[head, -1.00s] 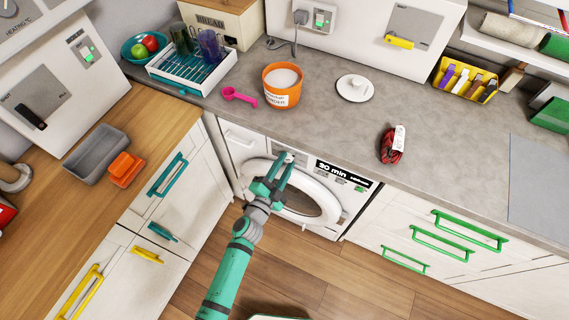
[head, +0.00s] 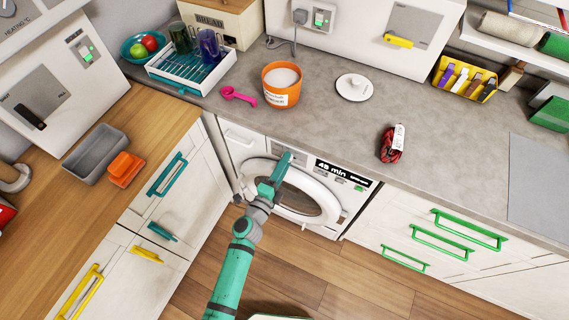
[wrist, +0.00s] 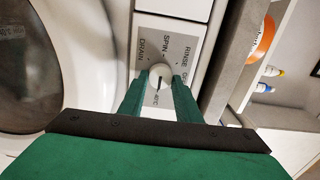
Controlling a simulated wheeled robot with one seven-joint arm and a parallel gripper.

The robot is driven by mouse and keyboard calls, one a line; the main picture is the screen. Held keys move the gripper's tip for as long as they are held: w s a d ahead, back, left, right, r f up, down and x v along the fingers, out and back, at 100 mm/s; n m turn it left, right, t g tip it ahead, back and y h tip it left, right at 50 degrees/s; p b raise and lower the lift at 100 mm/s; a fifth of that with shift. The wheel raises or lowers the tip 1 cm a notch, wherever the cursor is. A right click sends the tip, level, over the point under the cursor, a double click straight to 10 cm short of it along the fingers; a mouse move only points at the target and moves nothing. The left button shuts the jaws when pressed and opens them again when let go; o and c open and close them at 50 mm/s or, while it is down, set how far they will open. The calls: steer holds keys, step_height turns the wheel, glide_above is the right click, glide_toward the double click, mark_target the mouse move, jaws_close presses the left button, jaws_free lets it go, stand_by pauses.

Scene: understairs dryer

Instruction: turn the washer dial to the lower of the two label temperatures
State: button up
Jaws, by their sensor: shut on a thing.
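The white round washer dial (wrist: 160,77) sits on a grey plate marked DRAIN, SPIN and RINSE, with a °C mark partly covered by a finger. Its dark pointer line points down in the wrist view, near a small temperature mark that I cannot read surely. My gripper (wrist: 159,84) is shut on the dial, one green finger on each side. In the head view my gripper (head: 283,161) reaches the top left of the washer (head: 337,213) and hides the dial.
The round washer door (head: 322,216) is just beside my gripper. The grey counter (head: 330,125) overhangs the washer panel. An orange tub (head: 281,95), a pink scoop (head: 238,95) and a white lid (head: 355,87) stand on it. The wooden floor in front is clear.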

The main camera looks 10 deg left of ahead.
stand_by(0.4)
steer(key=o, duration=1)
steer(key=shift+v, duration=5.4)
steer(key=s+d+r+n+y, duration=0.25)
steer(key=s+n, duration=0.75)
steer(key=s, duration=0.7)
steer(key=s+d+r+n+y, duration=0.1)
steer(key=s+d+r+n, duration=0.1)
steer(key=s+n, duration=0.1)
steer(key=s+d+r+n+g+y, duration=0.1)
steer(key=s+d+r+n, duration=0.1)
steer(key=n, duration=0.3)
steer(key=s+d+r+n+y, duration=0.1)
steer(key=s+d+r+n, duration=0.1)
steer(key=s+r+n, duration=0.1)
steer(key=shift+s+r+n+g+y, duration=0.2)
steer(key=shift+s+n+g+y, duration=0.25)
steer(key=shift+s, duration=0.35)
